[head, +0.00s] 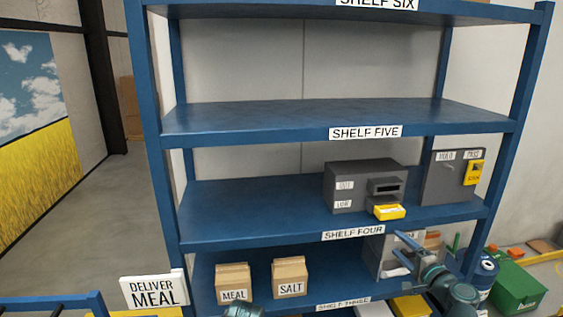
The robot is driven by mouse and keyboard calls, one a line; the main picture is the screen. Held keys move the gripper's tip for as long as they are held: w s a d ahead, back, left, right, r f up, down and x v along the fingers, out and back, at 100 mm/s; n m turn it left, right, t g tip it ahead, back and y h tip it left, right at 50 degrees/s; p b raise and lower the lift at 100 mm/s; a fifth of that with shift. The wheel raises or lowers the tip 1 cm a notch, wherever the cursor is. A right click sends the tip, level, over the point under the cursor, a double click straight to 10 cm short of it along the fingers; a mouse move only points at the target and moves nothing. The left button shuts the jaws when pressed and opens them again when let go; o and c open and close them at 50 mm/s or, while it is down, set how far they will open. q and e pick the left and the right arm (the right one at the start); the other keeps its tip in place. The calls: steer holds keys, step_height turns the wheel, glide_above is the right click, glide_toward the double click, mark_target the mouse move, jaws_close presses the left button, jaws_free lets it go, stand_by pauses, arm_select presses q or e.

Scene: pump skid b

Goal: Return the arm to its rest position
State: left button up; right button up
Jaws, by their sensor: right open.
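My right arm comes in at the bottom right. Its gripper (398,254) is open in front of the right part of shelf three, over a grey box there. I see nothing held between its fingers. The gripper and arm hide part of that box and the shelf's right end. A small teal part of my own body shows at the bottom edge, below the meal bag. My left gripper is not in view.
The blue rack holds a meal bag (233,282) and a salt bag (290,277) on shelf three. A dark machine (350,181) with a yellow tray and a grey panel box (447,180) stand on shelf four. Shelf five (270,117) is empty. A green crate (515,287) stands right.

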steer(key=s+a+f+n+g+y, duration=0.1)
steer(key=s+a+f+n+g, duration=0.2)
steer(key=a, duration=0.6)
steer(key=a+f+n+g+y, duration=0.2)
steer(key=a+f+n+g, duration=0.3)
steer(key=a, duration=0.4)
steer(key=s+a+f+n+g+y, duration=0.1)
steer(key=s+a+f+n+g, duration=0.15)
steer(key=a+f, duration=0.45)
steer(key=s+a+f+n+g+h, duration=0.2)
steer(key=s+a+n+g+h, duration=0.1)
steer(key=s, duration=0.4)
steer(key=s+a+f+n+g+h, duration=0.3)
steer(key=s+a+n+g+h, duration=0.1)
steer(key=s, duration=0.4)
steer(key=shift+a+f+n+h, duration=0.2)
steer(key=shift+a+n+h, duration=0.5)
steer(key=shift+n, duration=0.05)
